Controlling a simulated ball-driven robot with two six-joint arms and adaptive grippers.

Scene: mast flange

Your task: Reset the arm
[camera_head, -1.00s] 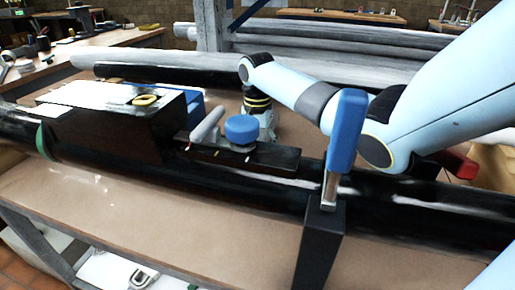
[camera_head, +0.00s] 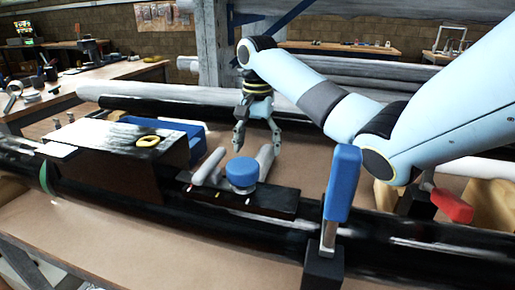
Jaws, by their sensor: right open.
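My right arm comes in from the right, light blue with dark joints. My right gripper (camera_head: 257,138) hangs fingers down behind the blue round knob (camera_head: 241,172), with its jaws apart and nothing seen between them. It is above the brown bench top, clear of the black mast (camera_head: 120,205). My left arm and left gripper are not in view.
A black box (camera_head: 120,150) with a yellow ring (camera_head: 147,141) on top sits on the mast. A blue-handled clamp (camera_head: 342,185) stands upright in front, and a red handle (camera_head: 452,205) lies at right. Grey pipes (camera_head: 370,75) lie behind. The front bench strip is bare.

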